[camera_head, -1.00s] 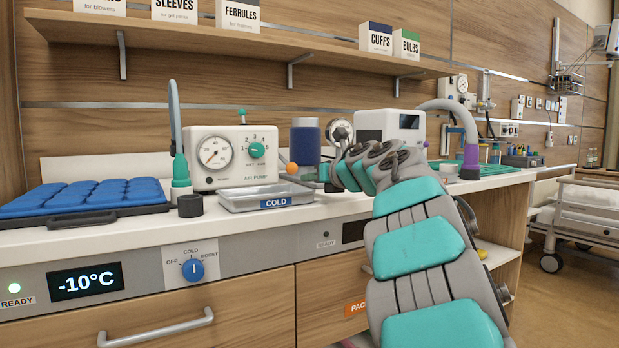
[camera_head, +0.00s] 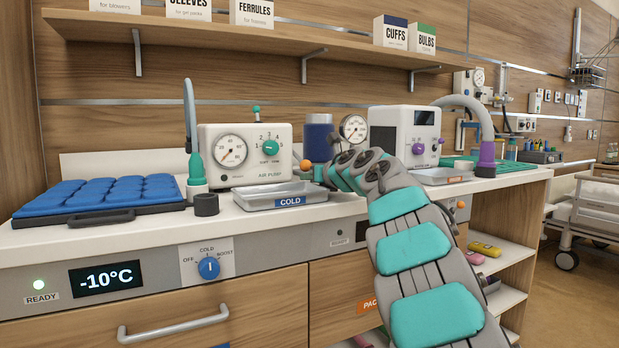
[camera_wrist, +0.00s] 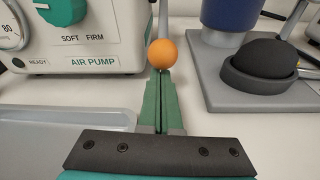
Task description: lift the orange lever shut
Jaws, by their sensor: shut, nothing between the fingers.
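The orange lever shows as a round orange knob (camera_head: 306,164) between the air pump and the dark blue cylinder. In the wrist view the orange knob (camera_wrist: 165,53) sits at the far end of my fingers, with a thin metal rod behind it. My gripper (camera_wrist: 160,74) is shut and empty, its green fingers pressed together and pointing at the knob. The tips appear just below or in front of the knob; whether they touch it I cannot tell. In the head view my gripper (camera_head: 322,174) is partly hidden by my wrist. The lever's pivot is hidden.
The air pump (camera_head: 246,152) stands left of the knob, with a metal COLD tray (camera_head: 270,200) in front. The dark blue cylinder (camera_wrist: 232,14) stands on a grey base with a black dome (camera_wrist: 270,65), close right of my fingers. A blue pad tray (camera_head: 100,203) lies far left.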

